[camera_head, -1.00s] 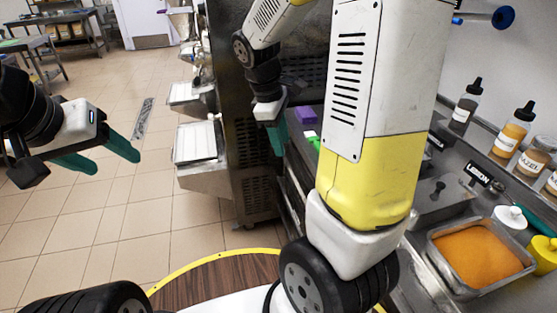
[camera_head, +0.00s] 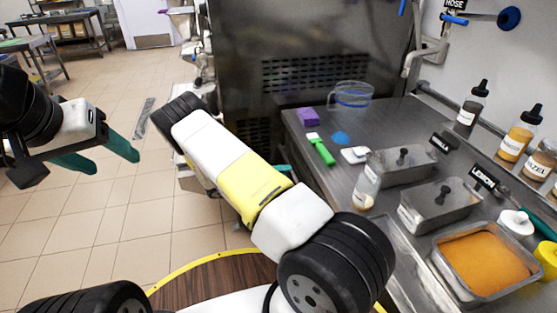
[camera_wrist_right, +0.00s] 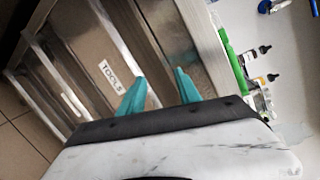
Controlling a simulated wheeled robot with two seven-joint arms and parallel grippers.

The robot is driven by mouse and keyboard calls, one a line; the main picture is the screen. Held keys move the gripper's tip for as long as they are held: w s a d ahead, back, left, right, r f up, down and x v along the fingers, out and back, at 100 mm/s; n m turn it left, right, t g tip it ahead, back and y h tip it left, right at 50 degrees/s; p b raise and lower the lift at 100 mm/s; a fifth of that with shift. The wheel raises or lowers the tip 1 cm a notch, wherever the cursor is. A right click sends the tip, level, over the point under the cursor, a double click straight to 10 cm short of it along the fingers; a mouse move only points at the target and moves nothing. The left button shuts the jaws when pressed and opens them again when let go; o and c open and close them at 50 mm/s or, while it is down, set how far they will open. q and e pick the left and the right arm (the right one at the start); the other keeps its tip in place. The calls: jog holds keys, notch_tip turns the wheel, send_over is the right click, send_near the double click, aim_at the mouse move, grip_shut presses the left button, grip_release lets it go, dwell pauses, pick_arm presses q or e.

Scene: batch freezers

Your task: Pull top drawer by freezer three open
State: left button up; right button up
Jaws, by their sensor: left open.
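In the right wrist view, steel drawer fronts run under the counter edge, one with a white "TOOLS" label (camera_wrist_right: 112,74). Pale bar-like edges or handles (camera_wrist_right: 128,42) run along them. I cannot tell whether the labelled front is the top drawer; no front is clearly pulled out. My right gripper (camera_wrist_right: 161,90) has two teal fingers spread apart, with nothing visible between them, in front of the drawers. In the head view only a bit of its teal shows behind my right arm. My left gripper (camera_head: 98,157) is open and empty over the floor at left.
A dark freezer-like machine (camera_head: 310,40) stands at the back. The steel counter (camera_head: 330,130) at right holds a purple block (camera_head: 308,117), a green-handled tool (camera_head: 321,150), a clear jug (camera_head: 351,95), pans and bottles.

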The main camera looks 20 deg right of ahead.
aim_at(292, 174)
notch_tip(292, 174, down, 5)
jog(key=w+a+n+t+h, duration=0.1)
jog(key=w+n+t, duration=0.1)
jog(key=n+t, duration=0.3)
jog(key=shift+n+g, duration=0.5)
jog(key=shift+g, duration=0.1)
jog(key=x, duration=0.7)
jog(key=shift+d+f, duration=0.15)
jog(key=shift+d, duration=0.15)
grip_shut()
